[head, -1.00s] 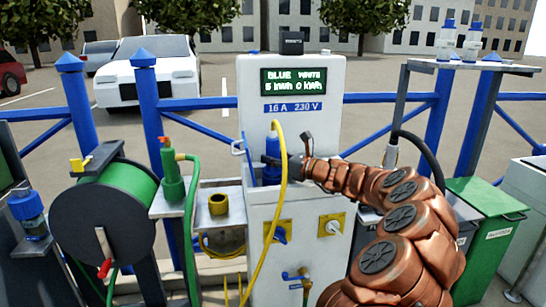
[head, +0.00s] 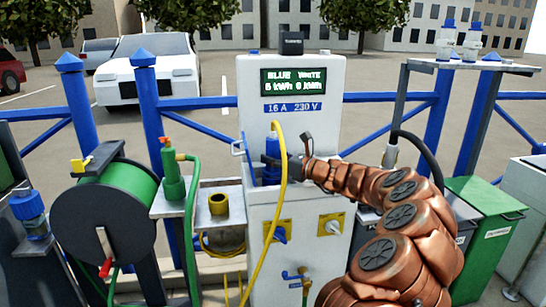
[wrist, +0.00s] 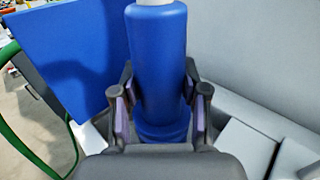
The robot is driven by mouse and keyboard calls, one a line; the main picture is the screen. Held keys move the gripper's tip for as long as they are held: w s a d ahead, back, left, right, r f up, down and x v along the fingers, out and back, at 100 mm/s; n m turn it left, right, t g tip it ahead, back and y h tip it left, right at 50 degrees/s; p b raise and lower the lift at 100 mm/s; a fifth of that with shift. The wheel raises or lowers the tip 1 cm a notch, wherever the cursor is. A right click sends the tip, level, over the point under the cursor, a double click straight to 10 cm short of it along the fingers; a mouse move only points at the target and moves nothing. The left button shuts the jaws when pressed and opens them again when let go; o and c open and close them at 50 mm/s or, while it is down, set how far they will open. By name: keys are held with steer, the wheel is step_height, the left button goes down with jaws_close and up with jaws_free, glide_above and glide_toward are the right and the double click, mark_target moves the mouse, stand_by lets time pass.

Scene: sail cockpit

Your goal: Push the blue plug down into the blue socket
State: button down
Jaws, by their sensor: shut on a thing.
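The blue plug (head: 272,148) stands upright at the left of the white power pedestal's ledge, with a yellow cable rising from its top and looping down in front. In the wrist view the plug (wrist: 158,60) is a blue cylinder between the two fingers. My gripper (wrist: 160,104) is shut on it, one finger on each side; in the head view my gripper (head: 290,168) reaches it from the right. A wider blue ring (wrist: 165,133) shows below the fingers; I cannot tell whether it is the plug's base or the socket. The socket is not clearly visible.
The white pedestal (head: 320,130) has a display and two yellow-framed outlets below. A green hose reel (head: 110,205) and green nozzle (head: 172,175) stand to the left. A green bin (head: 488,220) is at the right. A blue panel (wrist: 70,60) is close beside the plug.

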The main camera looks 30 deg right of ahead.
steer(key=shift+f, duration=0.55)
stand_by(0.6)
steer(key=c, duration=0.9)
jaws_free()
steer(key=shift+o, duration=0.2)
steer(key=p, duration=0.4)
glide_above(303, 185)
stand_by(0.5)
